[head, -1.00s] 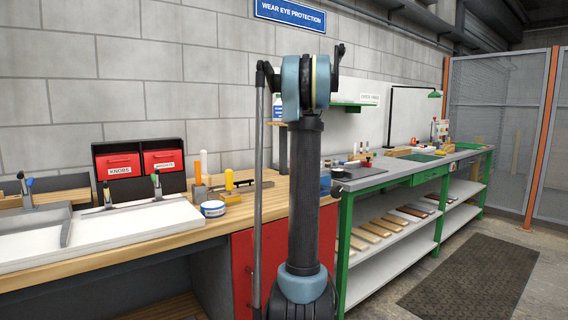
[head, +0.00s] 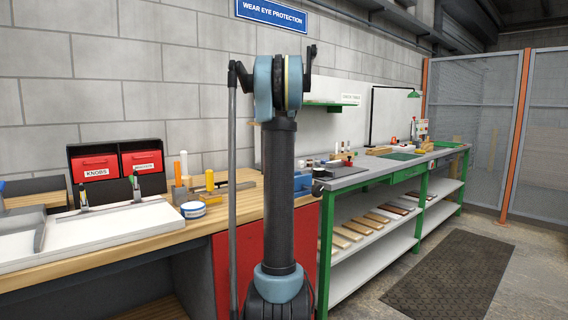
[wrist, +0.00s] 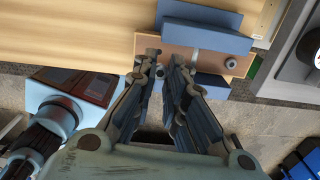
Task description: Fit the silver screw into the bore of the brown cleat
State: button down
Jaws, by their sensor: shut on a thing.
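In the wrist view my gripper (wrist: 161,68) is shut on a small silver piece, seemingly the silver screw (wrist: 160,73), between its fingertips. Most of the screw is hidden by the fingers. The brown cleat (wrist: 172,39) lies just beyond the fingertips, between blue vise jaws (wrist: 205,12). The screw appears over the cleat's near left part; I cannot tell whether they touch. The bore cannot be made out. In the head view the blue vise (head: 303,184) shows partly behind my arm, and my gripper cannot be made out.
A grey bench with green legs (head: 326,240) stands to the right. A dark floor mat (head: 455,275) lies on open floor.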

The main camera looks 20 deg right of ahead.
jog(key=shift+f, duration=2.3)
jog(key=shift+s+f, duration=0.1)
jog(key=shift+f, duration=0.95)
jog(key=c, duration=1.6)
grip_release()
jog(key=shift+d, duration=0.1)
jog(key=shift+o, duration=0.2)
jog(key=shift+r, duration=0.15)
notch_tip(320, 180, up, 12)
jog(key=shift+f, duration=0.2)
